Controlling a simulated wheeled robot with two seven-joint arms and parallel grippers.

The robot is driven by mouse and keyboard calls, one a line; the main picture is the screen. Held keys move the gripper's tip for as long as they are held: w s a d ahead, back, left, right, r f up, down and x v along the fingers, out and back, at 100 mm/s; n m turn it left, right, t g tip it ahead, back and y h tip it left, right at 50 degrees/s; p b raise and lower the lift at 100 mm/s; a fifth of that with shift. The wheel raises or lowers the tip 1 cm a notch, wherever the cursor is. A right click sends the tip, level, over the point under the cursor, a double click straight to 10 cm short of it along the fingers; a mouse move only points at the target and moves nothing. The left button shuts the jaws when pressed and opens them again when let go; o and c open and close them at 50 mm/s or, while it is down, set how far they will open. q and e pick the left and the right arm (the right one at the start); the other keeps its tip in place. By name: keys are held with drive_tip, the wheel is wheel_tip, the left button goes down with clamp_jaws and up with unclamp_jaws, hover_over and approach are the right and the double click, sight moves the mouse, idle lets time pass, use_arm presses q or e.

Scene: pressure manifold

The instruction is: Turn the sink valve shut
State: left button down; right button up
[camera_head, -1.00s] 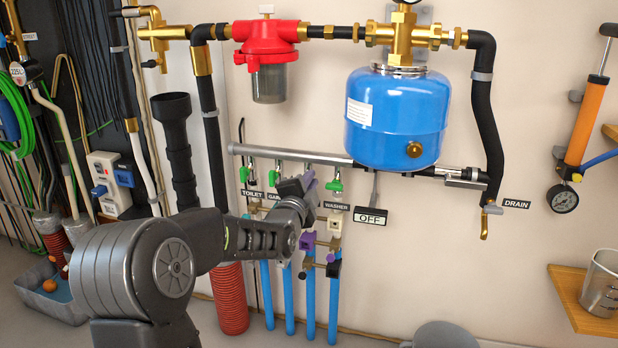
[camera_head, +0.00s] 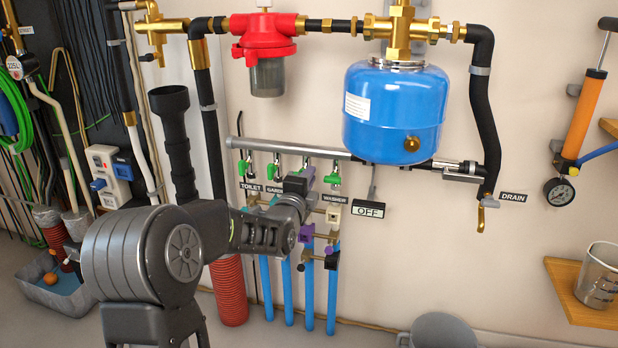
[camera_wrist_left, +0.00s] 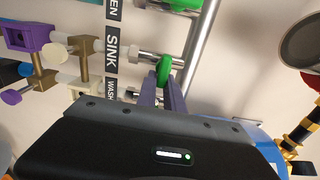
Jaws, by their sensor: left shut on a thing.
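The sink valve has a small green handle (camera_wrist_left: 163,70) on a silver stub, beside the black SINK label (camera_wrist_left: 120,48) in the left wrist view. My left gripper (camera_wrist_left: 168,88) is shut on this handle, its two grey-purple fingers on either side of it. In the head view my left gripper (camera_head: 307,176) reaches up to the third valve of the row. It covers the SINK label and most of the handle there, so the handle's angle is hard to tell. My right gripper is not in view.
Other green valves stand close by: the toilet valve (camera_head: 245,169), the garden valve (camera_head: 273,171) and the washer valve (camera_head: 332,176). The grey manifold pipe (camera_head: 285,149) runs above. A blue tank (camera_head: 394,115) and an OFF sign (camera_head: 368,209) are to the right.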

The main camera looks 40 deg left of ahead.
use_arm(q)
drive_tip(key=c, duration=1.6)
unclamp_jaws()
drive_tip(key=shift+s+a+f, duration=0.15)
drive_tip(key=shift+a, duration=0.2)
drive_tip(key=shift+o, duration=0.7)
drive_tip(key=shift+d, duration=0.1)
drive_tip(key=p+v, duration=0.2)
drive_tip(key=v, duration=0.5)
drive_tip(key=shift+s+d, duration=0.15)
drive_tip(key=shift+s, duration=0.2)
